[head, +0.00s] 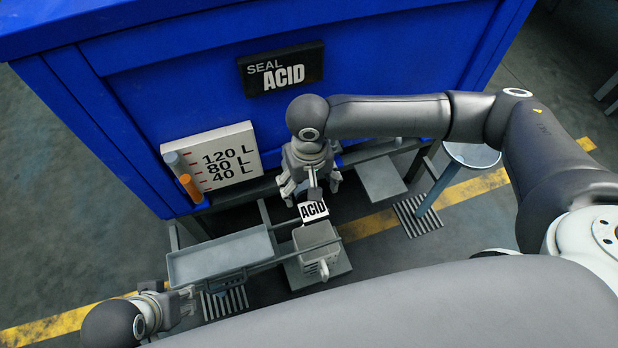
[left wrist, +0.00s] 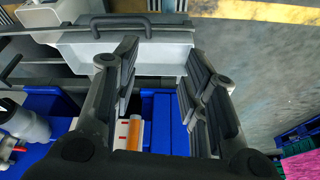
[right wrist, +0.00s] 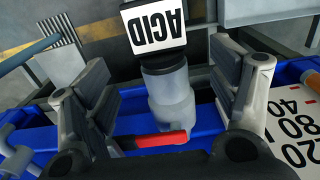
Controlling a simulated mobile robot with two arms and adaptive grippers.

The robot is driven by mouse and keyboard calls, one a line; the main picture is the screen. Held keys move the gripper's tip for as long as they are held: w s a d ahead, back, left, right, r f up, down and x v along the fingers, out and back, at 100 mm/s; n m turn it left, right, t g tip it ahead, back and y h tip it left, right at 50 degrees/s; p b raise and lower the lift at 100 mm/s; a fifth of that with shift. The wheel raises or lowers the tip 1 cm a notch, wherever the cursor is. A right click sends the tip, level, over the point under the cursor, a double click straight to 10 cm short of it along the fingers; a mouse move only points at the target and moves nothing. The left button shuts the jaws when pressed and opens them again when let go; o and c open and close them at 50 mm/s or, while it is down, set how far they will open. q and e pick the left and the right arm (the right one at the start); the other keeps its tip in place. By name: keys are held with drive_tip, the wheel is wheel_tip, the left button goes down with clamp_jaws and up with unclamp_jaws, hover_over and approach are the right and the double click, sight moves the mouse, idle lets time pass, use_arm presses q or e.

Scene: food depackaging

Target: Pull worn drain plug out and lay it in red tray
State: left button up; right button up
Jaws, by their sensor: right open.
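In the right wrist view a pale grey cylindrical fitting (right wrist: 168,92) with a red lever (right wrist: 155,140) is on the blue tank's side, between the spread fingers of my right gripper (right wrist: 160,68). In the head view my right gripper (head: 311,190) is open at the tank's lower front edge and hides the fitting. My left gripper (head: 187,300) is low at the left; its fingers (left wrist: 165,75) are apart and empty in the left wrist view. I see no red tray.
A grey tray (head: 222,258) stands before the blue tank (head: 190,90). An ACID label (head: 313,211) is just below my right gripper, by a grey box (head: 318,244). A level gauge (head: 212,160) is on the left. A round stool-like stand (head: 472,155) is at right.

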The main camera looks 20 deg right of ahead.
sight(311, 212)
wheel_tip(311, 212, down, 4)
drive_tip(key=shift+f+b, duration=0.1)
drive_tip(key=shift+b, duration=0.45)
wheel_tip(311, 212, down, 2)
use_arm(q)
drive_tip(key=w+d+t, duration=0.1)
drive_tip(key=w+t, duration=0.2)
drive_tip(key=w, duration=0.2)
drive_tip(key=shift+w+d+r+h, duration=0.15)
drive_tip(key=shift+w+d+h, duration=0.25)
